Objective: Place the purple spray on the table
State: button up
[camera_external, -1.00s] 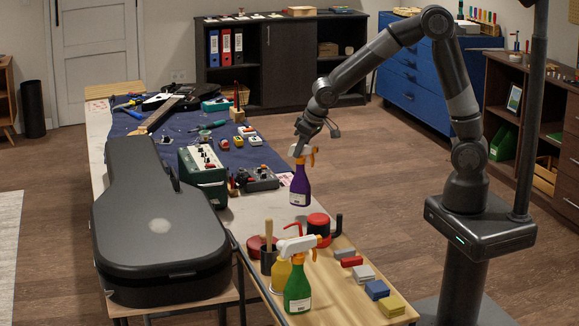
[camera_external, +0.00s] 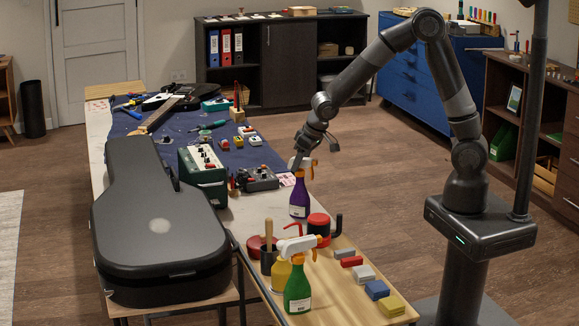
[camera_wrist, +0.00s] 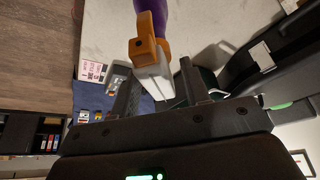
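The purple spray (camera_external: 299,198) is a purple bottle with a white and orange trigger head. It is upright below my gripper (camera_external: 301,158), at the right side of the white table (camera_external: 258,206). My gripper is shut on its head. In the wrist view, the white and orange head of the purple spray (camera_wrist: 150,62) is between the two fingers of my gripper (camera_wrist: 158,88), with the purple body running off the top edge. The bottle's base is close to the table surface; I cannot tell whether it touches.
A wooden side table (camera_external: 345,290) in front holds a green spray (camera_external: 297,291), a yellow bottle, a black cup, a red-topped can (camera_external: 319,228) and several coloured blocks. A guitar case (camera_external: 155,225), a green amplifier (camera_external: 203,172) and pedals (camera_external: 258,178) stand left of the purple spray.

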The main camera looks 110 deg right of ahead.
jog(key=v, duration=1.2)
jog(key=s+a+r+n+t+y, duration=0.1)
jog(key=s+a+r+n, duration=0.2)
jog(key=s+a, duration=0.6)
jog(key=s+a+r+n+t+y, duration=0.1)
jog(key=s+a+r+n, duration=0.3)
jog(key=s+a, duration=0.6)
jog(key=a+n+y, duration=0.1)
jog(key=a+n, duration=0.1)
jog(key=a, duration=0.1)
jog(key=shift+s+a+r, duration=0.15)
jog(key=shift+s+a, duration=0.05)
jog(key=shift+a, duration=0.15)
